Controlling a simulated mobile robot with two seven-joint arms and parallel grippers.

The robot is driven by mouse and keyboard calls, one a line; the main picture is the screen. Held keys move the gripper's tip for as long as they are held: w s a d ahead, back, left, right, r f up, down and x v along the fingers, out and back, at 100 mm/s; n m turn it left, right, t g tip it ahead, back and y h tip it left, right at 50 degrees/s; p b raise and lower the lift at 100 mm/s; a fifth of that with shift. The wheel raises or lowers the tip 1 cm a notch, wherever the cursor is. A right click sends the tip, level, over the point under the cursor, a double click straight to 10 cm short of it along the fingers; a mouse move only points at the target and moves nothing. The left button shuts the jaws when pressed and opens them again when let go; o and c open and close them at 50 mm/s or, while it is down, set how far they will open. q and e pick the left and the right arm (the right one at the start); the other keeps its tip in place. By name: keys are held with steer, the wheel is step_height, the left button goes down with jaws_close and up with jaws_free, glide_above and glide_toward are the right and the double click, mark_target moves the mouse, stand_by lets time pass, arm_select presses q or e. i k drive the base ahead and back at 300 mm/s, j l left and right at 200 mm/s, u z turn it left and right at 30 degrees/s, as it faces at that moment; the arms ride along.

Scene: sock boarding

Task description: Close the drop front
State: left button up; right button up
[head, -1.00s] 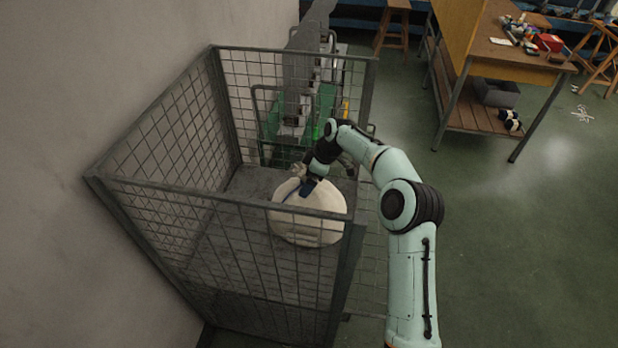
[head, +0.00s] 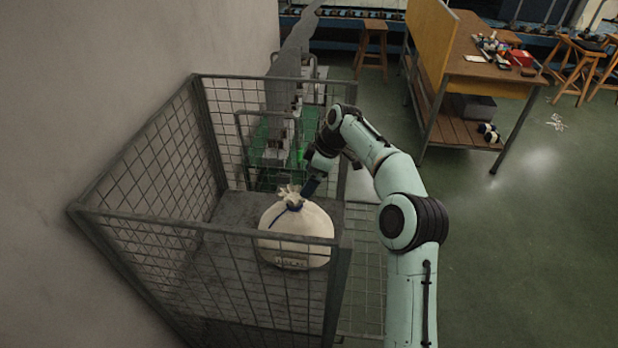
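The wire-mesh cage (head: 150,228) stands against the wall, and its right side is open at the top. A mesh panel (head: 362,285) hangs low outside that side and looks like the drop front, lowered. My arm partly covers it. A cream sack (head: 297,238) tied with a dark blue cord stands on the cage's grey floor, seen partly through the near mesh. My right gripper (head: 308,189) reaches in over the open side, just above and right of the sack's neck. Its finger gap is not clear, and I cannot tell if it touches the sack. My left gripper is not in view.
Behind the cage stands a grey and green machine (head: 285,125). A wooden workbench (head: 475,72) with items on it stands at the back right, with stools (head: 372,45) nearby. The green floor (head: 500,250) right of my arm is clear.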

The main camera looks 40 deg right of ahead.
mark_target(366, 336)
steer(key=k+l, duration=0.8)
steer(key=l, duration=0.15)
steer(key=k+l, duration=0.75)
steer(key=l, duration=0.15)
